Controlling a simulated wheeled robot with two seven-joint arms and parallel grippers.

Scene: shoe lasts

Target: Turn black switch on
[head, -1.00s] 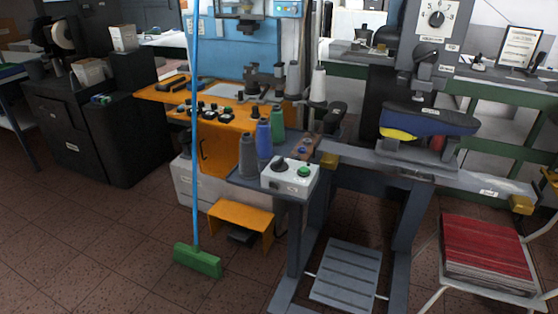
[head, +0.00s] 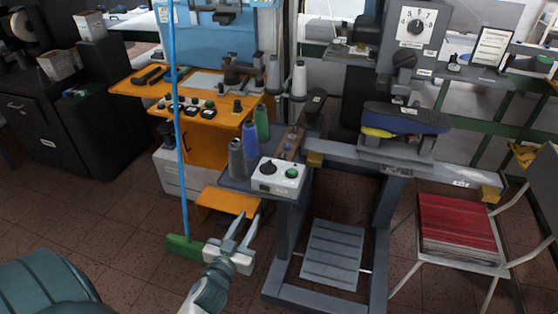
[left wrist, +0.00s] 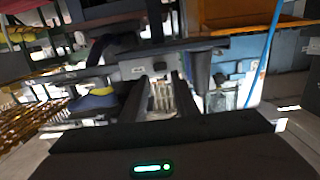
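A white control box (head: 277,178) sits on a small grey shelf at the front of the grey machine. It has a black knob switch (head: 268,168) on its left and a green button (head: 291,172) on its right. The knob's exact setting is too small to tell. My left gripper (head: 249,216) is open and empty, low in front of the box and to its left, apart from it. My right gripper is not in view.
Thread spools (head: 249,140) stand beside the box. A blue-handled broom (head: 183,246) stands left of my gripper, near an orange step (head: 228,201). A chair with a red cushion (head: 457,228) is at right. A dial (head: 415,27) is on the machine above.

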